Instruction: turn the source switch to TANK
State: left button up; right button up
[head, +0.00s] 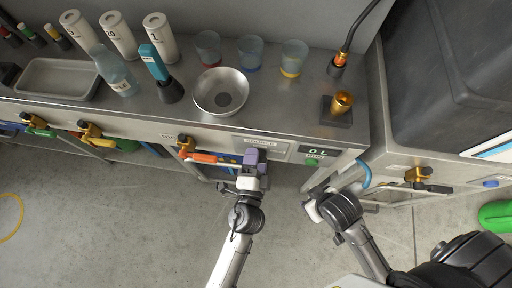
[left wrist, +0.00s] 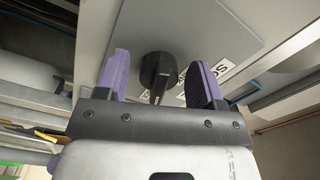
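The source switch is a black knob (left wrist: 158,72) on a grey plate (left wrist: 190,25) in the left wrist view. Its pointer extends toward the bottom of that view. Part of a printed label (left wrist: 222,72) shows beside it, mostly hidden by a finger. My left gripper (left wrist: 160,84) is open, its purple fingers on either side of the knob with gaps. In the head view, my left gripper (head: 254,157) is at the bench front below the SOURCE label (head: 262,143) and hides the knob. My right gripper (head: 312,202) is empty-looking near the bench's right corner; its fingers are unclear.
The steel bench (head: 280,105) holds a metal bowl (head: 221,91), several cups, a bottle (head: 115,70) and a brass fitting (head: 342,102). Floor in front is clear.

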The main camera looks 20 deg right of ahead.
pick_arm(q)
jog(key=c, duration=0.8)
jog(key=shift+n, duration=0.3)
jog(key=n+p, duration=0.1)
jog(key=n, duration=0.1)
jog(key=shift+n, duration=0.4)
jog(key=n+p, duration=0.2)
jog(key=shift+d+n, duration=0.1)
jog(key=shift+n, duration=0.2)
jog(key=n+p, duration=0.4)
jog(key=n, duration=0.1)
jog(key=shift+s+d+p, duration=0.1)
jog(key=shift+p, duration=0.2)
jog(key=shift+f+n+p, duration=0.15)
jog(key=shift+n+p, duration=1)
jog(key=shift+n, duration=0.35)
